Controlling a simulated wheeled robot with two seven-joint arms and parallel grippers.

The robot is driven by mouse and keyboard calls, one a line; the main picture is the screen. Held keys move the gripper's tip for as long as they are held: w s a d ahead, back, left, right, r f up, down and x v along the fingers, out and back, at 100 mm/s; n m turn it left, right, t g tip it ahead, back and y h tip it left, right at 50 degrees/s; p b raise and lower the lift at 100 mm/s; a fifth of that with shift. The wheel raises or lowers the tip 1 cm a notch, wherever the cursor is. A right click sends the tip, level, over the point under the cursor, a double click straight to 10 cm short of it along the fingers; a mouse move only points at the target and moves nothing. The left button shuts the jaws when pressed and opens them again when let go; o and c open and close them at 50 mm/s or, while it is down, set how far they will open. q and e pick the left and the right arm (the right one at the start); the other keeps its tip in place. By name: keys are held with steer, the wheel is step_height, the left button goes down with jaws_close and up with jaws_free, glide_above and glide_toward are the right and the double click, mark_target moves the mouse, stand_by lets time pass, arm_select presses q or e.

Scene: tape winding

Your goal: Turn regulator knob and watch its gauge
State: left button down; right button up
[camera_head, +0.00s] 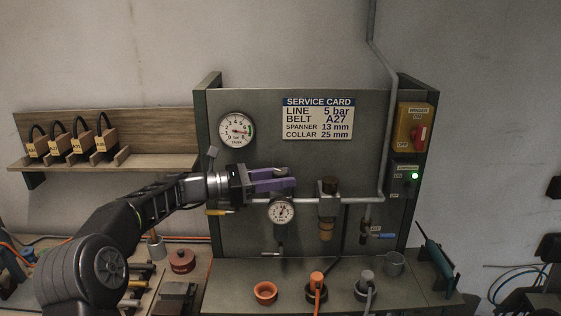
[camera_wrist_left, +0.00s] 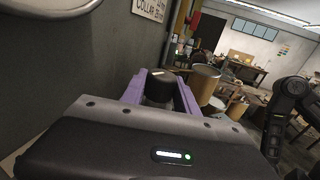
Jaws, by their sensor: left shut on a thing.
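My left gripper (camera_head: 274,184) reaches in from the left with its purple fingers level in front of the grey panel. It is shut on the regulator knob, a dark round cap (camera_wrist_left: 160,86) between the two purple fingers in the left wrist view. In the head view the fingers hide the knob. The regulator gauge (camera_head: 282,212), small, round and white, hangs just below the fingers; its dark needle points up, but its numbers are too small to read. My right gripper is out of view.
A yellow switch box (camera_head: 413,128) is far right. Cups and plugs stand on the ledge below.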

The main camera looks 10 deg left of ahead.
arm_select(q)
steer(key=shift+r, duration=0.1)
steer(key=c, duration=0.9)
jaws_free()
steer(key=shift+b+v, duration=1.35)
steer(key=shift+v, duration=2.55)
steer(key=shift+w, duration=0.1)
